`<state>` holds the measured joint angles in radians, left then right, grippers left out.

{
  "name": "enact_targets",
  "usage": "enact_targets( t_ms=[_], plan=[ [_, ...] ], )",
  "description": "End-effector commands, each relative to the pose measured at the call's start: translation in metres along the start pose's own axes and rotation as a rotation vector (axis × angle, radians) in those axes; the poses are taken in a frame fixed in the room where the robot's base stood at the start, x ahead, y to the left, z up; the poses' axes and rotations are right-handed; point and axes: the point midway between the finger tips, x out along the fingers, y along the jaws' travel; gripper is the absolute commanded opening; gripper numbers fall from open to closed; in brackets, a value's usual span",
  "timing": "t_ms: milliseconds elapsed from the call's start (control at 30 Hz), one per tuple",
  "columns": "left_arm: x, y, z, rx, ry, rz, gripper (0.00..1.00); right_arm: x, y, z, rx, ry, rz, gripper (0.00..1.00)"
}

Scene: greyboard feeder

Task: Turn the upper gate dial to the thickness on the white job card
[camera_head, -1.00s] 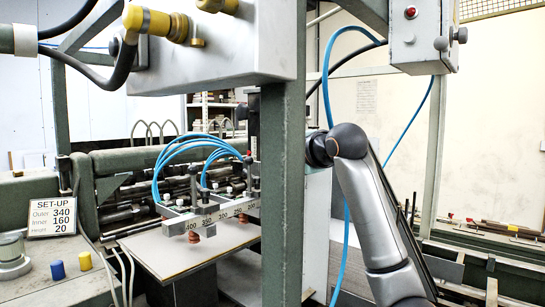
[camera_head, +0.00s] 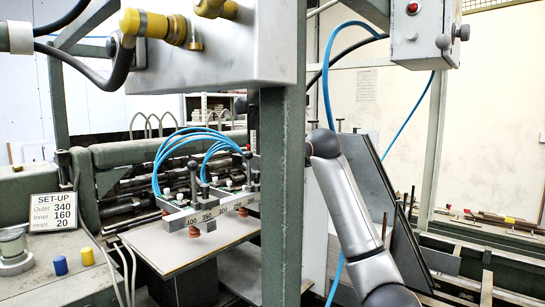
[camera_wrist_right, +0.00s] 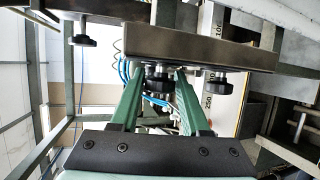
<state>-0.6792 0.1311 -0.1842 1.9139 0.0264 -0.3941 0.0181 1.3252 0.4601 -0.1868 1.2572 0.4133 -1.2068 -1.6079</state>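A white set-up card (camera_head: 53,212) at the left reads Outer 340, Inner 160 and a last line of 20, its label unclear. I cannot pick out a dial marked as the upper gate dial. My right arm rises from the bottom and passes behind the green post, which hides its gripper in the head view. In the right wrist view my right gripper (camera_wrist_right: 157,75) has its two green fingers apart. A black knob (camera_wrist_right: 158,84) shows between them; I cannot tell whether they touch it. Another black knob (camera_wrist_right: 215,85) is to the right. My left gripper is not in view.
The green post (camera_head: 284,190) blocks the middle. A numbered bar (camera_head: 205,211) with blue hoses stands over a grey board (camera_head: 185,250). A white box (camera_head: 421,30) with a red button hangs top right.

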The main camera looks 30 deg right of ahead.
Motion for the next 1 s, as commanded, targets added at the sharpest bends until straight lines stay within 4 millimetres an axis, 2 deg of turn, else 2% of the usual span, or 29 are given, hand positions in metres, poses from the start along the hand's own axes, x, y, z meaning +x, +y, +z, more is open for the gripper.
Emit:
enact_targets(
  t_ms=[33,400,767,1000],
  plan=[
    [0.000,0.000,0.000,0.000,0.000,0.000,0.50,0.000,0.000,0.000,0.000,0.000,0.000,0.39],
    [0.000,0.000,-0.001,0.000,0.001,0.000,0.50,0.000,0.000,0.000,0.000,0.000,0.000,0.00],
    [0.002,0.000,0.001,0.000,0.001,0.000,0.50,0.000,-0.001,0.001,0.007,-0.001,0.015,0.00],
    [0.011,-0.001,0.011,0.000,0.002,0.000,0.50,0.001,-0.004,0.001,0.045,-0.003,0.110,0.00]
  ],
)
